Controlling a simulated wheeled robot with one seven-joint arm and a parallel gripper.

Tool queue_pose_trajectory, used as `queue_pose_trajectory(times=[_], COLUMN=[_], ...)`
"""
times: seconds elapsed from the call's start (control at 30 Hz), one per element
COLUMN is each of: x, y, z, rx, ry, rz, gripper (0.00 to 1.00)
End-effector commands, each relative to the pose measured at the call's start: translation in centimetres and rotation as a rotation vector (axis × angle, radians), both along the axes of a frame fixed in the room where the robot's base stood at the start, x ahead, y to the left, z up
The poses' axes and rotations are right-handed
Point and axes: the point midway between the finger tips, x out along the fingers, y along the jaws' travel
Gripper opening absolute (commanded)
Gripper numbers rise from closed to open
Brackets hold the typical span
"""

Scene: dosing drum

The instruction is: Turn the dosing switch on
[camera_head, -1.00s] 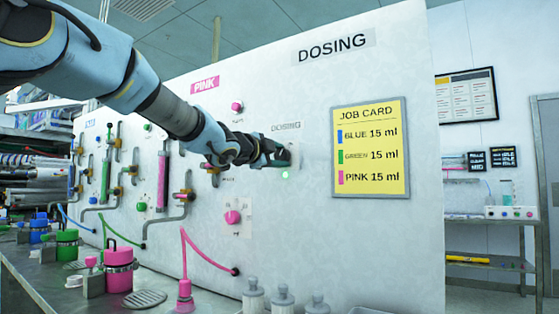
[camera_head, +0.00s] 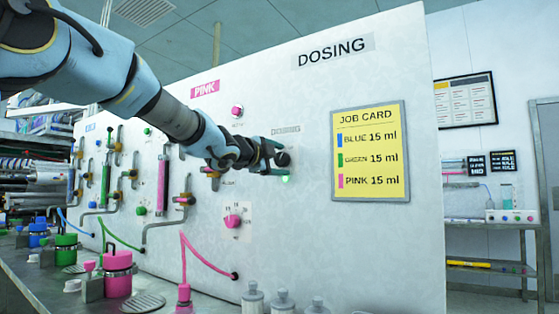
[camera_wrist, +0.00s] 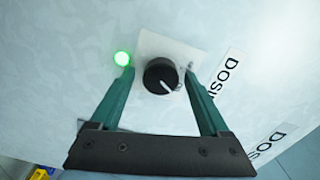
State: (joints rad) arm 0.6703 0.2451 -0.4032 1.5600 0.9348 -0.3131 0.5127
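The dosing switch (camera_head: 283,159) is a round black knob with a white pointer line, on a pale plate on the white panel. In the wrist view the knob (camera_wrist: 160,76) sits between the tips of my two green fingers, with a gap on each side. My gripper (camera_head: 277,158) is open and close to the panel at the knob; it also shows in the wrist view (camera_wrist: 158,78). The pointer aims toward the lower right in the wrist view. A green lamp (camera_wrist: 122,58) beside the switch is lit; it also glows in the head view (camera_head: 286,179).
The yellow job card (camera_head: 370,152) hangs on the panel right of the switch. A pink knob (camera_head: 233,221) and pink tubing (camera_head: 205,254) are below left. White bottles (camera_head: 282,301) and a pink jar (camera_head: 118,273) stand on the bench below. The panel around the switch is clear.

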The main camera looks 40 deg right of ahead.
Motion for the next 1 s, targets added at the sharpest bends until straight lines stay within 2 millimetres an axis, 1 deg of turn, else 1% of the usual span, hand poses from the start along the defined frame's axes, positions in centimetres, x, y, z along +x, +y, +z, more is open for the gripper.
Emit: queue_pose_trajectory(times=[0.23, 0.37, 0.47, 0.7, 0.8, 0.9, 1.0], x=[0.0, -0.2, -0.5, -1.7, -2.2, -2.5, -2.7], y=[0.1, 0.9, 2.3, 6.8, 8.4, 9.6, 10.2], z=[0.0, 0.1, 0.1, 0.1, 0.1, 0.0, 0.0], rx=[-0.001, -0.003, -0.001, 0.000, -0.001, 0.000, -0.001], ry=[0.000, -0.002, -0.002, -0.004, -0.002, -0.002, 0.000], rz=[0.000, 0.001, 0.003, 0.002, 0.002, 0.002, 0.000], gripper=[0.82, 0.82, 0.82, 0.82, 0.82, 0.82, 0.82])
